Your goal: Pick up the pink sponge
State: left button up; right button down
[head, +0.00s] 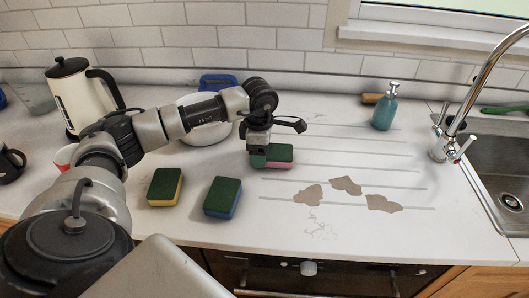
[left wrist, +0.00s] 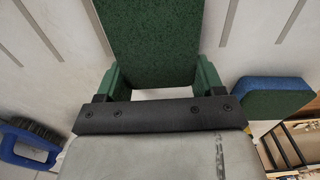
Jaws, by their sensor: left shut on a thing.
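The pink sponge (head: 281,156) has a dark green top and a pink lower part. It is at the middle of the white counter, at the left end of the drainage grooves. My left gripper (head: 258,157) points down and is shut on its left part. In the left wrist view my gripper's fingers (left wrist: 160,78) flank the sponge's green top (left wrist: 150,35) on both sides. Its pink side is hidden there. I cannot tell whether the sponge is lifted off the counter. My right gripper is out of view.
A yellow-green sponge (head: 165,187) and a blue-green sponge (head: 222,198) lie nearer the front edge. A white bowl (head: 190,131) and blue brush (head: 218,82) are behind my arm. Brown stains (head: 346,186), a teal soap bottle (head: 385,107) and the sink (head: 502,165) are to the right.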

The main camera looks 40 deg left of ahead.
pick_arm(q)
notch_tip(320, 180, up, 3)
jog(key=shift+r+b, duration=0.2)
jog(key=shift+b, duration=0.2)
notch_tip(320, 180, up, 7)
jog(key=b, duration=0.2)
send_over(297, 178)
jog(key=shift+r, duration=0.15)
jog(key=shift+f+b, duration=3.95)
jog(key=shift+f, duration=1.55)
jog(key=o, duration=0.4)
jog(key=shift+c, duration=0.2)
jog(key=shift+r, duration=0.2)
jog(key=shift+r+p, duration=0.4)
